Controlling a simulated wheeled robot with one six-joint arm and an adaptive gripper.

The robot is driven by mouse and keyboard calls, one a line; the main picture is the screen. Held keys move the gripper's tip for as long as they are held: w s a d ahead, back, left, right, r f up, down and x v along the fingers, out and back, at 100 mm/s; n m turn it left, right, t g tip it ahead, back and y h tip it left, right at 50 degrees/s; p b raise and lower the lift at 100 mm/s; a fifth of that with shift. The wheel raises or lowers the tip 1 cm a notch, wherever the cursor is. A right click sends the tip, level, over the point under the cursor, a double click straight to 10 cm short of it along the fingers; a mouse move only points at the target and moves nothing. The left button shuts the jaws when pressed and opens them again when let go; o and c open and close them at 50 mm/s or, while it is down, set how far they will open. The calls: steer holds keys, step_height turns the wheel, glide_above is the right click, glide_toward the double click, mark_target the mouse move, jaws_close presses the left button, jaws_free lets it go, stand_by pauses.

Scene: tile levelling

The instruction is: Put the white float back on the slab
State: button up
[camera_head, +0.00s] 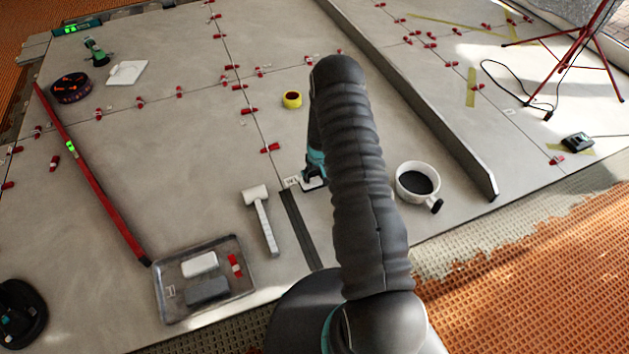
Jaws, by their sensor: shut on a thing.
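My gripper (313,172) is low over the slab (215,165), just left of my dark ribbed arm, which hides much of it. It is shut on a flat whitish piece, which looks like the white float (315,184); only its left part shows. The float is at or just above the slab; I cannot tell whether it touches. A small marked tag (291,182) lies just to its left. Another flat white piece (127,72) lies on the slab at the far left.
A white mallet (262,220), a dark strip (300,230) and a tray (243,275) with blocks lie nearby. A white pot (417,180) stands right of my arm. Free slab shows left of the mallet.

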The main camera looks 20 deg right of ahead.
mark_target(315, 180)
steer(key=shift+a+f, duration=0.1)
steer(key=shift+f, duration=1.95)
steer(key=shift+f, duration=0.25)
steer(key=o, duration=1.5)
steer(key=shift+r, duration=0.1)
steer(key=shift+c, duration=0.2)
steer(key=shift+r, duration=0.1)
